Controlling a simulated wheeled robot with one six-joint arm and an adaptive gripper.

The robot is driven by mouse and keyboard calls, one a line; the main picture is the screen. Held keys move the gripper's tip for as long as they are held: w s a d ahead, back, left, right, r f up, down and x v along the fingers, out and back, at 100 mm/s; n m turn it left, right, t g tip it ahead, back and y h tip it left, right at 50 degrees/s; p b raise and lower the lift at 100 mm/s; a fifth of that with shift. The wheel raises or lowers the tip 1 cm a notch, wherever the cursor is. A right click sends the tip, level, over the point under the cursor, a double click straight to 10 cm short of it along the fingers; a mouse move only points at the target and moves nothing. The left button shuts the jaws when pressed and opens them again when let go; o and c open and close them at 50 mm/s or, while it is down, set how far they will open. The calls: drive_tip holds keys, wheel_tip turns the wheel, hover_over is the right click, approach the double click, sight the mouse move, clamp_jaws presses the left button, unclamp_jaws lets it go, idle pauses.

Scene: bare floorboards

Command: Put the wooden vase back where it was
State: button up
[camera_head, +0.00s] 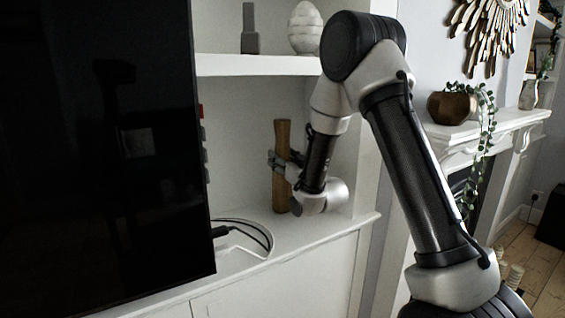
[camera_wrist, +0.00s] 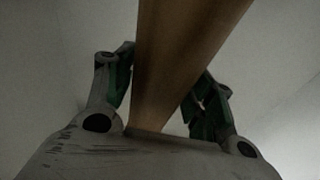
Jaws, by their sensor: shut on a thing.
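The wooden vase (camera_head: 281,150) is a tall, narrow brown cylinder. In the head view it stands upright, or very nearly so, over the white cabinet top in the alcove; its lower end is at or just above the surface, I cannot tell which. My gripper (camera_head: 284,163) is shut on it around mid-height, coming from the right. In the wrist view the vase (camera_wrist: 180,60) runs up between both fingers of my gripper (camera_wrist: 168,90), which press in from either side. The vase's top is out of the wrist view.
A black television (camera_head: 100,150) fills the left. Above, a shelf (camera_head: 255,64) bears a grey ornament (camera_head: 249,35) and a white ribbed vase (camera_head: 305,28). A mantel with a plant pot (camera_head: 452,107) is at the right.

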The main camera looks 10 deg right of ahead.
drive_tip(key=shift+f, duration=0.35)
drive_tip(key=o, duration=1.4)
